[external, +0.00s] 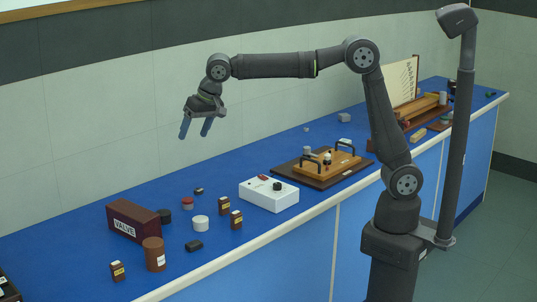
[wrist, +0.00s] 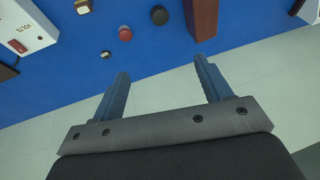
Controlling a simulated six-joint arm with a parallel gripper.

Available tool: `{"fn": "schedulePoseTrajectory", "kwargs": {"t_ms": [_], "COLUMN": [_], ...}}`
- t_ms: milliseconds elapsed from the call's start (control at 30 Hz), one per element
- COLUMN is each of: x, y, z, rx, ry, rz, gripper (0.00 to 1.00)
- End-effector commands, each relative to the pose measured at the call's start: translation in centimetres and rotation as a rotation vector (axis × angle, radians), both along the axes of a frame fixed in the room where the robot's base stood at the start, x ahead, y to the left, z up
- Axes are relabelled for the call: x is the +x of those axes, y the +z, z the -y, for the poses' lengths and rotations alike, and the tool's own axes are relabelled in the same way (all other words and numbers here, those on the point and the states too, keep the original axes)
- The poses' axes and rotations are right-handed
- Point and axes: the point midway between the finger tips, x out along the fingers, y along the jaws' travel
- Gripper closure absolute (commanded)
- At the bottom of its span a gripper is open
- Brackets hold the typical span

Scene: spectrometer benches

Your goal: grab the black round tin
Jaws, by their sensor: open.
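The black round tin (external: 165,216) stands on the blue bench top beside the right end of the dark red VALVE box. In the wrist view the tin (wrist: 159,15) is near the top edge, between a red-topped round piece and the dark red box. My gripper (external: 194,134) is open and empty, high above the bench, with its fingers pointing down. In the wrist view the two fingers of my gripper (wrist: 162,68) are spread apart, with nothing between them. The tin lies beyond the fingertips.
The VALVE box (external: 135,220) and red-topped piece (external: 187,203) flank the tin. A white instrument box (external: 269,194) is farther right.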

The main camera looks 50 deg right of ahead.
Motion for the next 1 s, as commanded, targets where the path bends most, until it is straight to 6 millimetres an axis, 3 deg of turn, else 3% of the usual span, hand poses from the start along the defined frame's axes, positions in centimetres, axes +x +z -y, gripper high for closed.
{"fn": "schedulePoseTrajectory", "kwargs": {"t_ms": [233,700,1000], "x": [2.4,9.6,10.8], "y": [-1.5,-9.4,-12.5], "z": [-1.8,-6.2,-6.7], "rx": [0.038,0.115,0.111], "ry": [-0.224,-1.205,-1.526], "rz": [-0.093,-0.381,-0.427], "gripper": [0.29,0.29,0.29]}}
